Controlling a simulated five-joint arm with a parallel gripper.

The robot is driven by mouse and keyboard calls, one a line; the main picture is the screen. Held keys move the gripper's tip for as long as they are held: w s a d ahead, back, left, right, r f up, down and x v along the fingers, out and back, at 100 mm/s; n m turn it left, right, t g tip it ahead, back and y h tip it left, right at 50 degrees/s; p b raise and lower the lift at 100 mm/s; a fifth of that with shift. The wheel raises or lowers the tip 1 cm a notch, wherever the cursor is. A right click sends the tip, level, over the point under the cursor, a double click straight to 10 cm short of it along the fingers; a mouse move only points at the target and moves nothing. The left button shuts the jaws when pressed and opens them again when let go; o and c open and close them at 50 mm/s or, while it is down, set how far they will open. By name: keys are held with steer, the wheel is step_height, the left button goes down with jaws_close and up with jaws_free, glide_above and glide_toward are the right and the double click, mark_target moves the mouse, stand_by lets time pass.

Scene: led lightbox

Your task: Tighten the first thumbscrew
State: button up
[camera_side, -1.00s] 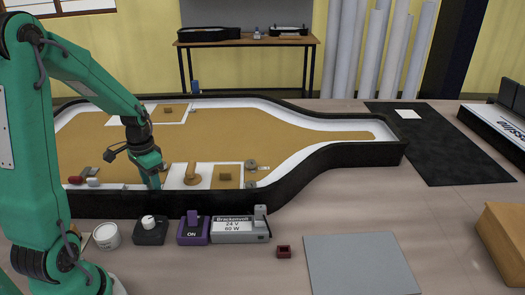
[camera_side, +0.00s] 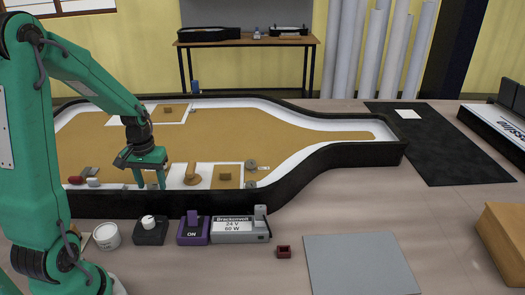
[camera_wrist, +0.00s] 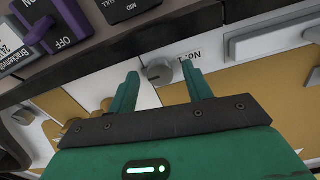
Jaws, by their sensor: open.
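My gripper (camera_side: 151,186) is open and points down over the white strip at the near side of the bottle-shaped lightbox (camera_side: 330,182). Its two green fingers show apart in the wrist view (camera_wrist: 166,75). No contact with the fingers shows. The side view does not show this knob clearly behind the fingers. A tan knob (camera_side: 192,175) and grey round parts (camera_side: 251,165) stand to the right.
In front of the box stand a white cup (camera_side: 107,236), a black dial box (camera_side: 150,230), a purple switch (camera_side: 193,230) and the power supply (camera_side: 240,228). A grey mat (camera_side: 360,264) is clear.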

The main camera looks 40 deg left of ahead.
mark_target(152, 185)
steer(key=n, duration=0.8)
steer(key=shift+n, duration=0.4)
step_height(152, 185, up, 8)
steer(key=shift+r, duration=0.1)
steer(key=s+d+r+m+t, duration=0.2)
steer(key=s+d+r+m, duration=0.1)
steer(key=d+m, duration=0.5)
steer(key=s+d+r+m+t, duration=0.3)
steer(key=d+r+m, duration=0.3)
steer(key=d, duration=0.5)
steer(key=shift+d+m+t, duration=0.2)
steer(key=shift+m+t, duration=0.1)
steer(key=shift+m, duration=0.9)
